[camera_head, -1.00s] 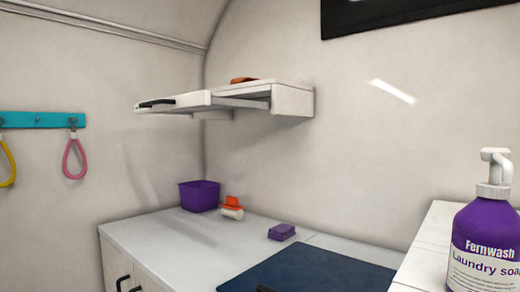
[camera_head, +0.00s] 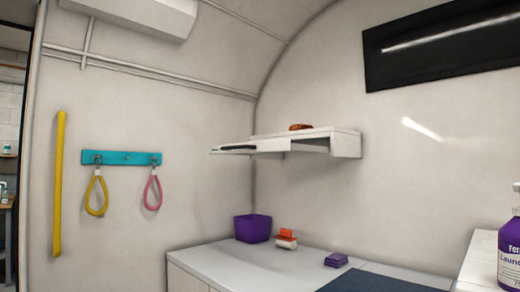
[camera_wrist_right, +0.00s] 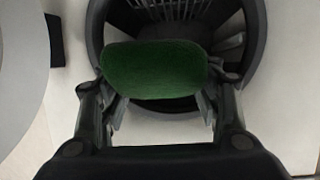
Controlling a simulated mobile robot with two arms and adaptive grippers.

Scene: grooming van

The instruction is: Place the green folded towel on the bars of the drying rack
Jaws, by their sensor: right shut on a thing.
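The green folded towel (camera_wrist_right: 153,70) is in the right wrist view, held between the fingers of my right gripper (camera_wrist_right: 160,100). My right gripper is shut on it. Behind the towel is a dark round container (camera_wrist_right: 255,45) with slatted or ribbed walls inside; the towel covers part of its opening. I cannot tell whether the towel is above it or inside its rim. No drying rack can be made out for certain in either view. My left gripper is not in view.
A counter (camera_head: 215,262) in the head view carries a purple bin (camera_head: 253,228), an orange and white item (camera_head: 286,238) and a purple block (camera_head: 336,259). A wall shelf (camera_head: 345,145) hangs above. A laundry soap bottle (camera_head: 510,255) stands at the right. Loops hang from a teal rail (camera_head: 128,158).

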